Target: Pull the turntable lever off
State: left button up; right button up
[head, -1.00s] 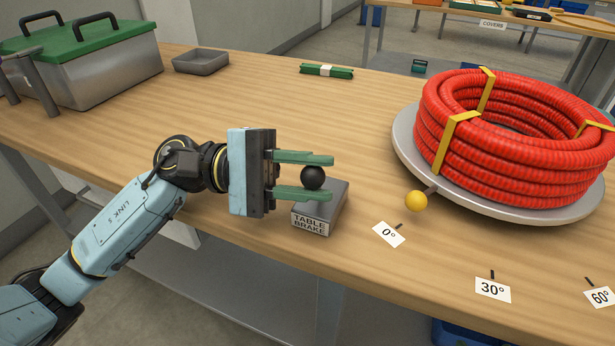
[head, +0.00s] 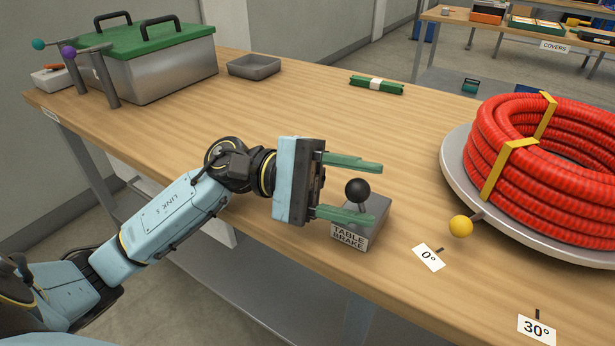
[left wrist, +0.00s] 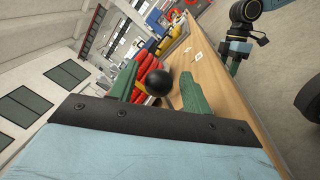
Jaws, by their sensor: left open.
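The table brake is a grey box (head: 376,212) labelled TABLE BRAKE, with a lever ending in a black ball knob (head: 357,190) on a short dark stem. My left gripper (head: 378,194) is open, its green fingers on either side of the knob with visible gaps. The left wrist view also shows the black knob (left wrist: 159,83) between the fingers. The turntable (head: 455,170) is a grey disc to the right, with a yellow ball handle (head: 461,226) near the 0° card. Part of my right arm, with its gripper (left wrist: 236,60), shows small in the left wrist view; its jaws are unclear.
A red corrugated coil (head: 540,190) with yellow straps sits on the turntable. Angle cards 0° (head: 428,257) and 30° (head: 537,329) lie near the front edge. A green-lidded metal box (head: 150,65), grey tray (head: 254,66) and green bundle (head: 376,85) stand farther back.

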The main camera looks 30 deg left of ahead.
pick_arm(q)
jog(key=a, duration=0.4)
jog(key=a+f, duration=0.1)
jog(key=a, duration=0.3)
jog(key=a+f, duration=0.1)
jog(key=a, duration=0.4)
jog(key=shift+s, duration=0.4)
